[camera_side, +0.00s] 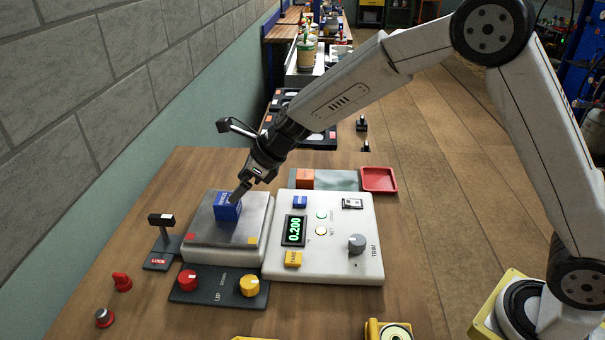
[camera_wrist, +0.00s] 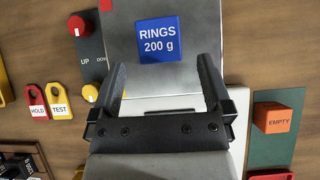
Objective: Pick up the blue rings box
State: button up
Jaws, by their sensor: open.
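The blue rings box (camera_side: 228,207) sits on the metal pan of the scale (camera_side: 200,226) in the side view. In the wrist view the box (camera_wrist: 158,39) shows white lettering "RINGS 200 g" and lies just beyond the fingertips. My gripper (camera_wrist: 162,72) is open, with its two black fingers spread and nothing between them. In the side view my gripper (camera_side: 240,192) is close above the box's upper right. Whether a finger touches the box cannot be told. The scale display (camera_side: 294,230) reads 0.200 in green.
An orange box (camera_side: 305,178), marked EMPTY in the wrist view (camera_wrist: 277,118), stands behind the control panel beside a red tray (camera_side: 379,180). A black lever (camera_side: 162,235) marked LOCK stands left of the scale. Red (camera_side: 188,280) and yellow (camera_side: 249,285) knobs sit in front.

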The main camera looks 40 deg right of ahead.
aim_at(223, 204)
jog(key=shift+x, duration=1.3)
jog(key=shift+f, duration=0.15)
jog(key=shift+x, duration=2.45)
grip_shut()
